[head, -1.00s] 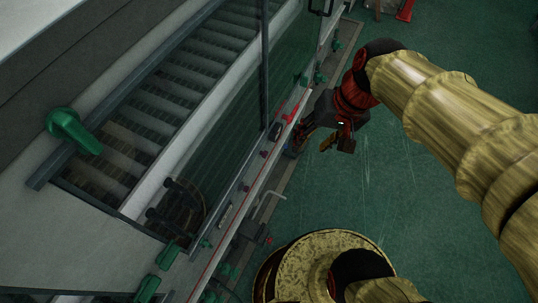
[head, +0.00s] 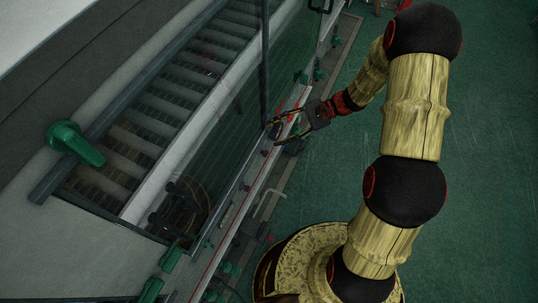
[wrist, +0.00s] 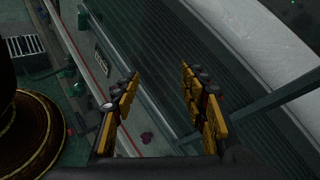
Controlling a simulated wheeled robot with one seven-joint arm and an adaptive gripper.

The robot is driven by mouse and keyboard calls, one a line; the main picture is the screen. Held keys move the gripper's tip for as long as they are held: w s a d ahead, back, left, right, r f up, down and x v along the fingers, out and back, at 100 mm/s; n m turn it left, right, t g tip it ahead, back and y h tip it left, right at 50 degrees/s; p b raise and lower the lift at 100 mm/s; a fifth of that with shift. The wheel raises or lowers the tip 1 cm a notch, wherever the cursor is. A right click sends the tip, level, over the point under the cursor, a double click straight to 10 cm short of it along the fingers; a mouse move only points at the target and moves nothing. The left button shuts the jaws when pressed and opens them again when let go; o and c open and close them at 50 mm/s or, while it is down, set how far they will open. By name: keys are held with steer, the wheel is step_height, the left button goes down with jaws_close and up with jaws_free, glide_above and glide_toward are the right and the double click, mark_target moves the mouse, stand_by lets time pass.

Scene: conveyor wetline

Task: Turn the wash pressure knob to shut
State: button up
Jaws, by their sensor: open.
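My gripper (head: 273,133) is open at the machine's side rail, beside the glass panel. In the wrist view its two yellow-padded fingers (wrist: 160,78) stand apart with nothing held between them. No readable label shows which one is the wash pressure knob.
The glass panel (head: 225,120) and a dark upright post (head: 265,60) stand close by my gripper. Green handles (head: 75,143) (head: 170,258) and a bent pale pipe (head: 268,203) stick out from the machine. The green floor (head: 480,200) at the right is clear.

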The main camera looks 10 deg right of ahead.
steer(key=w+d+f+m+t+y, duration=0.25)
steer(key=f+m+t, duration=0.35)
steer(key=f, duration=0.8)
steer(key=m+t, duration=0.5)
steer(key=m, duration=0.2)
glide_toward(264, 153)
steer(key=f, duration=0.1)
steer(key=x, duration=0.8)
steer(key=shift+w+d+f+h+b, duration=0.2)
steer(key=shift+w+f+h+b, duration=0.15)
steer(key=shift+w+b, duration=0.1)
steer(key=shift+s, duration=0.1)
steer(key=shift+c, duration=1.2)
steer(key=shift+m, duration=0.3)
jaws_close()
